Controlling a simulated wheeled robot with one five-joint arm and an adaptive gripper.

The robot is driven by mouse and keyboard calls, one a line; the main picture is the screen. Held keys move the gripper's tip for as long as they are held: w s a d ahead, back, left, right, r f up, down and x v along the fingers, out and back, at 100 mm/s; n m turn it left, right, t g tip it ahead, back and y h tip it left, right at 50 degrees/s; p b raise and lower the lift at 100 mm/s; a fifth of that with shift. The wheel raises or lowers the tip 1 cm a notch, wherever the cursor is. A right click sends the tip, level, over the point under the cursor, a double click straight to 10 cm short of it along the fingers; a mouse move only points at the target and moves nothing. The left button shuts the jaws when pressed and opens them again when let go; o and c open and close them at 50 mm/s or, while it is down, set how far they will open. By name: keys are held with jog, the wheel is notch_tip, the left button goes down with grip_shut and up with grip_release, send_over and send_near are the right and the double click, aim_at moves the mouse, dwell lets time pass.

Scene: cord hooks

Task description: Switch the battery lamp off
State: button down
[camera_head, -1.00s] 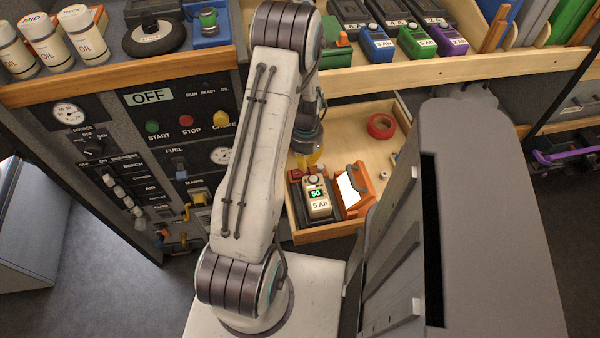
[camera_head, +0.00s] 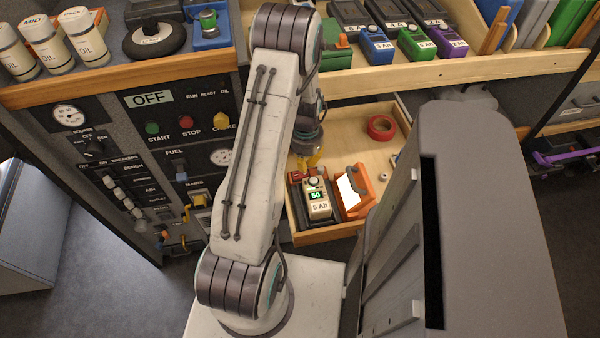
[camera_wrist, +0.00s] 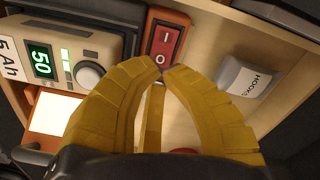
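An orange unit with a bright white panel (camera_head: 349,188), seemingly the lamp, stands in the open drawer. Its lit panel also shows in the wrist view (camera_wrist: 55,115). Left of it, a beige battery (camera_head: 318,200) marked 5 Ah, its display reading 50, sits in a dark holder. In the wrist view a red rocker switch (camera_wrist: 163,45) marked I and O is beside the battery. My gripper (camera_wrist: 162,70) has its yellow fingertips together, with nothing seen between them, just below the switch in the picture. I cannot tell whether they touch it.
The wooden drawer (camera_head: 350,125) also holds a roll of red tape (camera_head: 381,127). A grey container labelled HOOKS (camera_wrist: 243,76) is right of my fingers. A control panel (camera_head: 130,170) stands left, and a shelf edge (camera_head: 450,72) runs behind the drawer.

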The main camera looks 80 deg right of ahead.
jog(key=shift+f+b, duration=1.6)
jog(key=shift+f, duration=0.2)
dwell(1.4)
jog(key=shift+r, duration=0.1)
jog(key=shift+r+p, duration=2.2)
jog(key=shift+r, duration=1.25)
